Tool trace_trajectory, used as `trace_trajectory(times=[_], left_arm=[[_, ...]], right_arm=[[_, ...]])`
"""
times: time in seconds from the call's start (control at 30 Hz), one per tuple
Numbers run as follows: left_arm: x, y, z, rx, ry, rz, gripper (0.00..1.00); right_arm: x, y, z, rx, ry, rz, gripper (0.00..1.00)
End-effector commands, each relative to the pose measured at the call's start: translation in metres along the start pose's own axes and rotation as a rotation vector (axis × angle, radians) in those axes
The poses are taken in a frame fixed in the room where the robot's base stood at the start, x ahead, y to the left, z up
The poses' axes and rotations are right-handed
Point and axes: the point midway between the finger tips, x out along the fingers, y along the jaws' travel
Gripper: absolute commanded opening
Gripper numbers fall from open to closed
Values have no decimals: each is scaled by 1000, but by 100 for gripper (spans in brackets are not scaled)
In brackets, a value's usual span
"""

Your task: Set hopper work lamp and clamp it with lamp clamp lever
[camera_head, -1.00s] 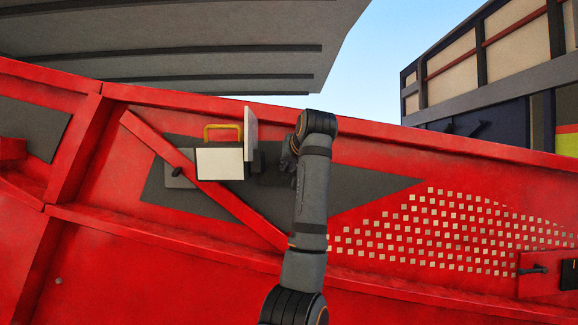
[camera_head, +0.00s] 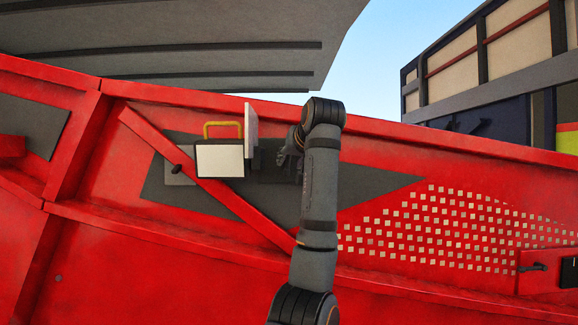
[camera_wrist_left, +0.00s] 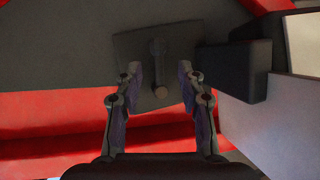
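The work lamp (camera_head: 219,160), a box with a pale face, a yellow handle (camera_head: 222,126) and an upright pale panel (camera_head: 250,131), sits at the dark plate on the red hopper side. My left gripper (camera_head: 287,151) is just right of the lamp, partly hidden by its own arm. In the left wrist view the clamp lever (camera_wrist_left: 157,52), a grey bar with a brownish round end, lies on a dark square plate. My left gripper (camera_wrist_left: 159,75) is open, with its fingers on either side of the lever; contact cannot be told. My right gripper is not in view.
A red diagonal bar (camera_head: 215,190) crosses the dark plate (camera_head: 360,189), with a small dark knob (camera_head: 177,169) near it. A dark block (camera_wrist_left: 238,70) stands close right of the fingers in the left wrist view. A perforated area (camera_head: 440,235) lies right of my arm.

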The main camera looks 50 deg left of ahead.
Motion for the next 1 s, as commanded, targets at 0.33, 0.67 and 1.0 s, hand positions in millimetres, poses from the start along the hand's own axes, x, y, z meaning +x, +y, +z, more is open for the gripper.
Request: trace_trajectory(times=[0.33,0.67,1.0], left_arm=[[-74,1,0,1,-1,3,39],[-84,0,1,1,-3,0,39],[-83,0,1,1,-3,0,39]], right_arm=[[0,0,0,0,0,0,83],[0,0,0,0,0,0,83],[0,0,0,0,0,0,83]])
